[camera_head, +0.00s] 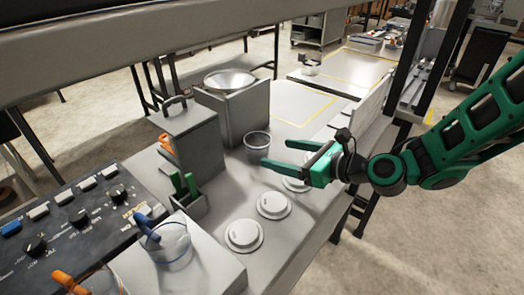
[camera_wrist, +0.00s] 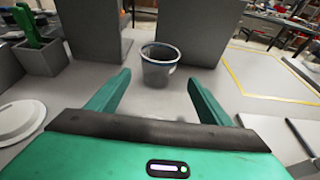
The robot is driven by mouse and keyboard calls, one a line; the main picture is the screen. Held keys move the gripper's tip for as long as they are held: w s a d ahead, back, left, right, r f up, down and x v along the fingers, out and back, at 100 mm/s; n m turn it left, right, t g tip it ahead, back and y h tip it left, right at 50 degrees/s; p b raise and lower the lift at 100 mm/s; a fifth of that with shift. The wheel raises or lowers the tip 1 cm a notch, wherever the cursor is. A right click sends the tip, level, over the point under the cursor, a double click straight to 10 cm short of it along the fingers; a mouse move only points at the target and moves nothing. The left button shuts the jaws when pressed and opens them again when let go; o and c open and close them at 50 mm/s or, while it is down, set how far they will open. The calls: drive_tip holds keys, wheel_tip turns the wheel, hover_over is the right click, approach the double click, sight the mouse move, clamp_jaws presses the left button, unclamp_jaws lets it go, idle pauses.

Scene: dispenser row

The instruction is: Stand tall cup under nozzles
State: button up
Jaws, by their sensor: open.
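A clear cup (camera_head: 257,146) with a dark rim stands upright on the grey counter, just past the fingertips of my gripper (camera_head: 279,153). In the wrist view the cup (camera_wrist: 159,68) shows a blue band below its rim and stands ahead, roughly centred between the fingers. My gripper (camera_wrist: 158,78) is open and empty, with its fingers pointing at the cup. Another clear cup (camera_head: 170,246) stands on a light block at the front, with a blue-handled tool in it. I cannot make out the nozzles for certain.
Grey box-shaped units (camera_head: 190,140) and (camera_head: 240,105), the second with a metal bowl on top, stand left of and behind the cup. A holder with green handles (camera_head: 186,190) and round white discs (camera_head: 243,235) are nearer. A yellow-outlined area (camera_head: 300,105) behind looks clear.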

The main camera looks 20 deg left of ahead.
sight(267, 149)
drive_tip(key=shift+x, duration=0.8)
drive_tip(key=x, duration=0.4)
drive_tip(key=shift+s+a+r, duration=0.2)
drive_tip(key=shift+a+r, duration=0.1)
drive_tip(key=shift+w+a+f, duration=0.2)
drive_tip(key=shift+w+a, duration=0.1)
drive_tip(key=shift+a, duration=0.15)
drive_tip(key=c, duration=1.2)
